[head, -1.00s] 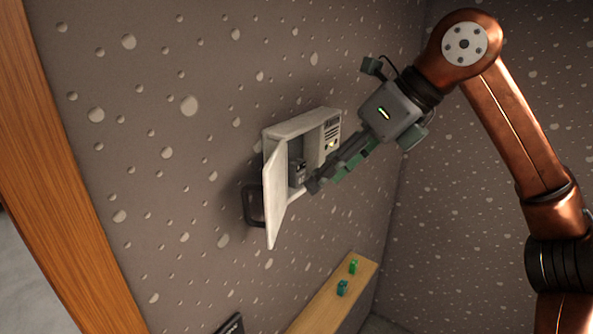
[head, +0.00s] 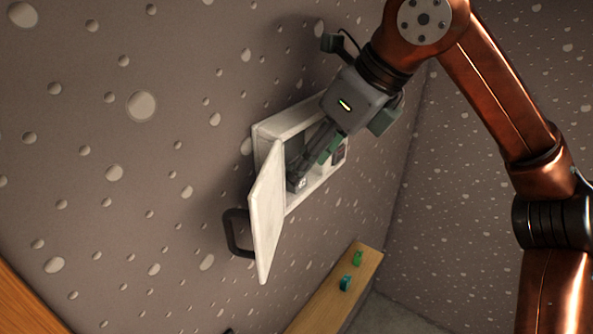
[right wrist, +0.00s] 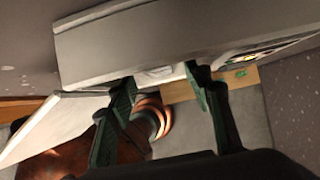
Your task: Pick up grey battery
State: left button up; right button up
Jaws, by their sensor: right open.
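A white wall cabinet (head: 262,132) hangs with its door (head: 266,215) swung open. A small grey block with light marks, which looks like the grey battery (head: 301,184), is in the cabinet's lower left part. My right gripper (head: 306,170) reaches into the cabinet from the upper right, its fingertips at the block and partly covering it. In the right wrist view its two fingers (right wrist: 160,88) are spread apart at the cabinet's edge. A pale patch shows between them, but I cannot tell whether it is the battery. My left gripper is not in view.
The open door has a dark handle (head: 236,233) and stands left of my right gripper. Below, a wooden ledge (head: 322,309) carries a green piece (head: 357,258) and a teal piece (head: 345,283). The cabinet's walls closely surround the fingers.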

aim_at(300, 189)
jog(key=x, duration=0.3)
jog(key=shift+w+a+r+p, duration=0.1)
jog(key=shift+w+r+p, duration=0.05)
jog(key=shift+p, duration=0.2)
jog(key=shift+a+f, duration=0.2)
jog(key=shift+f, duration=0.35)
jog(key=c, duration=1.1)
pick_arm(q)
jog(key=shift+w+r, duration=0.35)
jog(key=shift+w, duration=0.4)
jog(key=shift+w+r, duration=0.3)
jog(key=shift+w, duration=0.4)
pick_arm(e)
jog(key=shift+r, duration=0.1)
jog(key=shift+c, duration=0.7)
